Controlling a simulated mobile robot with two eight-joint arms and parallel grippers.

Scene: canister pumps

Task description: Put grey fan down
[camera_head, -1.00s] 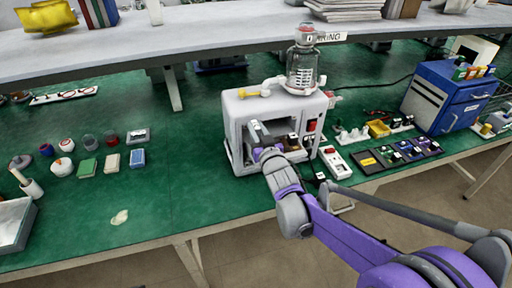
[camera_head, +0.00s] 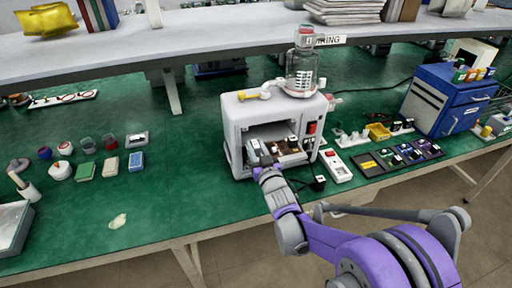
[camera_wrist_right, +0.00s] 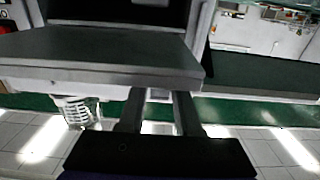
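The white pump housing (camera_head: 235,112) stands on the green bench with its front open. Brown and dark parts (camera_head: 290,147) sit inside the opening. My right gripper (camera_head: 260,154) is at the lower left of this opening, with grey shapes around its tips. I cannot make out the grey fan as a separate thing there. In the right wrist view, the two dark fingers (camera_wrist_right: 158,105) are spaced apart, and a wide grey slab (camera_wrist_right: 100,62) hides their tips. I cannot tell whether they grip anything. My left gripper is not in view.
A glass jar (camera_head: 301,72) stands on the housing. A white switch box (camera_head: 336,165) and a dark tray of modules (camera_head: 400,157) lie to the right, before a blue cabinet (camera_head: 447,97). Small pots and blocks stand at left. The bench between them and the housing is clear.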

